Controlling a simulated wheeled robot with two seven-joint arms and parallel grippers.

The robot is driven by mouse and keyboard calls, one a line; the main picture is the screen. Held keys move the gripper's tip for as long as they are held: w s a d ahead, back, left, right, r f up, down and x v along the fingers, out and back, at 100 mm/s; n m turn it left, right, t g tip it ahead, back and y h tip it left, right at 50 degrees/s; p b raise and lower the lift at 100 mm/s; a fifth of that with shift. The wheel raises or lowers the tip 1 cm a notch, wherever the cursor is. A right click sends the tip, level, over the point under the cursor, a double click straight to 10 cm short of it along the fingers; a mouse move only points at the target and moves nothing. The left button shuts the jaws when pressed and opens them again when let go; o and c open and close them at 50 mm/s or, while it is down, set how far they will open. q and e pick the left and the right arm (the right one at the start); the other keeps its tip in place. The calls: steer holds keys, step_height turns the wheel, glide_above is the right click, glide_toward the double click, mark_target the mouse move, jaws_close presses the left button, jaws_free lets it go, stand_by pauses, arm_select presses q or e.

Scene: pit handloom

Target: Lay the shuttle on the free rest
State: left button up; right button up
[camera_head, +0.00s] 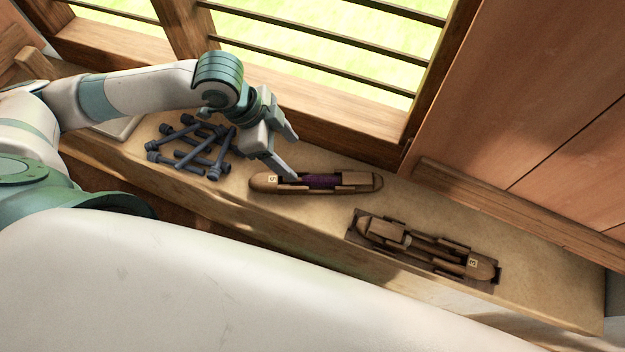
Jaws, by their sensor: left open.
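A wooden shuttle with a purple bobbin (322,182) lies lengthwise on the pale ledge, with a small marked tag near its left end. A second wooden shuttle (481,268) with a tag at its right end lies to the right, over a dark brown rest (352,234). I cannot make out whether a rest lies under the purple-bobbin shuttle. My left gripper (290,156) is open, with its fingers just above and behind that shuttle's left part. One fingertip is close to the shuttle; I cannot tell whether it touches. My right gripper is out of view.
Several dark blue-grey bobbins (195,148) lie in a loose pile left of the shuttle, beneath my left wrist. The ledge (560,288) is bare at its right end. A barred window (315,45) and wooden panel (540,120) close off the back.

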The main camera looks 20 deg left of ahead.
arm_select(q)
steer(key=p, duration=0.1)
glide_above(309, 179)
steer(key=a, duration=0.1)
steer(key=f, duration=0.8)
steer(key=shift+s+a, duration=0.1)
steer(key=shift+s, duration=0.1)
steer(key=shift+f, duration=0.1)
steer(key=shift+f+p, duration=0.25)
steer(key=shift+p, duration=0.05)
steer(key=x, duration=0.2)
steer(key=p+x, duration=0.1)
steer(key=shift+s+a+f, duration=0.15)
steer(key=shift+f, duration=0.7)
steer(key=shift+c, duration=0.3)
steer(key=c, duration=1.4)
steer(key=shift+r, duration=0.1)
